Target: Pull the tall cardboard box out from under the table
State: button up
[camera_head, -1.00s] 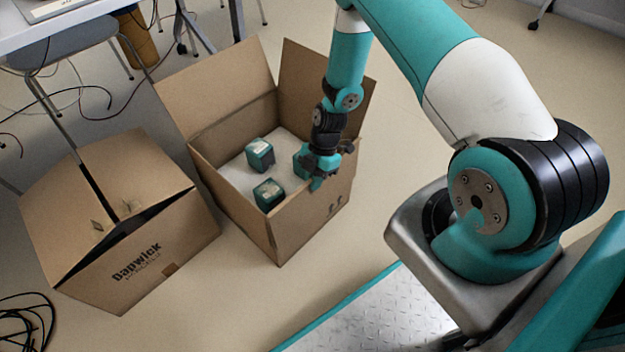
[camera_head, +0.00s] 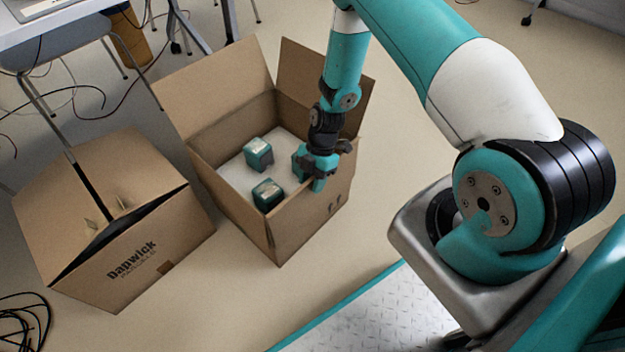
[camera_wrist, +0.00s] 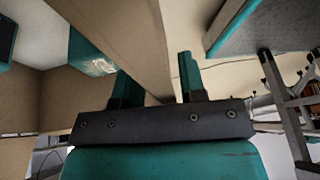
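An open cardboard box (camera_head: 305,222) stands on the floor in the middle of the head view, flaps up. Several teal-and-black small boxes (camera_head: 267,194) lie inside on a pale bottom. My gripper (camera_head: 318,176) is at its right-hand wall. In the wrist view a cardboard wall (camera_wrist: 118,35) runs between my gripper's two fingers (camera_wrist: 160,82); they are apart, with a small gap beside the right one. A second, nearly closed cardboard box (camera_head: 150,275), lettered "Dapwick", stands at left. Neither box shows under the table (camera_head: 50,25); I cannot tell which the task means.
A grey chair (camera_head: 60,48) and its legs stand at upper left, close to the lettered box. Cables (camera_head: 25,320) lie on the floor at lower left and upper left. A brown cylinder (camera_head: 130,38) stands near the table. The floor right of the open box is clear.

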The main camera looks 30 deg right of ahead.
jog(key=shift+r, duration=0.1)
jog(key=p+v, duration=0.5)
jog(key=v, duration=1.2)
jog(key=shift+w+d, duration=0.1)
jog(key=s+a+r+m+t, duration=0.1)
jog(key=s+a+r+m, duration=0.15)
jog(key=a+r, duration=0.55)
jog(key=s+a+r+m, duration=0.2)
jog(key=a+r+m, duration=0.2)
jog(key=r, duration=0.7)
jog(key=s+a+r+m+t, duration=0.1)
jog(key=s+a+r+m, duration=0.25)
jog(key=s+r, duration=0.4)
jog(key=s+a+r+m, duration=0.3)
jog(key=s+r+m, duration=0.1)
jog(key=s, duration=0.6)
notch_tip(320, 180, up, 31)
jog(key=p, duration=3.1)
jog(key=shift+w+f, duration=0.2)
jog(key=shift+w, duration=0.05)
